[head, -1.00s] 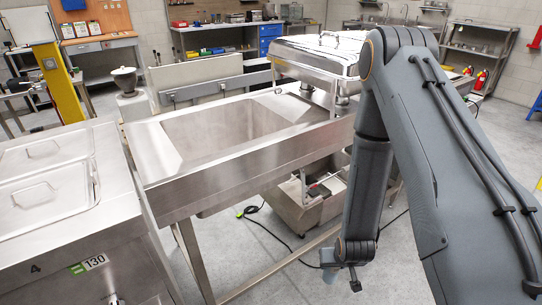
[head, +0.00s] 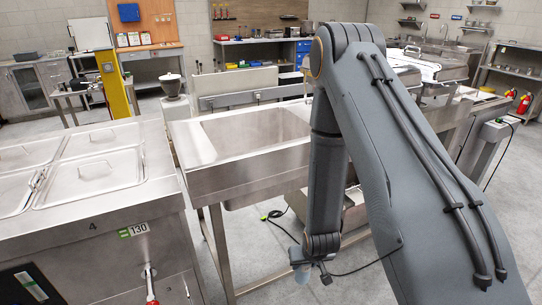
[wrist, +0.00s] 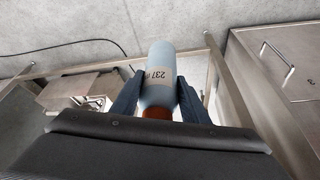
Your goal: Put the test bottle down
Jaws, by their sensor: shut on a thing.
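The test bottle (wrist: 157,96) is pale blue with a beige printed label and an orange-brown band at its near end. My gripper (wrist: 160,78) has its two dark blue fingers on either side of the bottle and is shut on it. In the wrist view, grey floor shows beyond the bottle. In the head view, the end of my arm hangs low in front of the steel sink; a small pale shape (head: 298,256) shows there, too small to identify surely.
A steel sink table (head: 245,178) stands ahead, its basin looking empty. A steel counter with lidded wells (head: 150,190), marked 4 and 130, stands at left. A black cable (head: 285,212) lies on the floor. Fire extinguishers (head: 524,103) stand far right.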

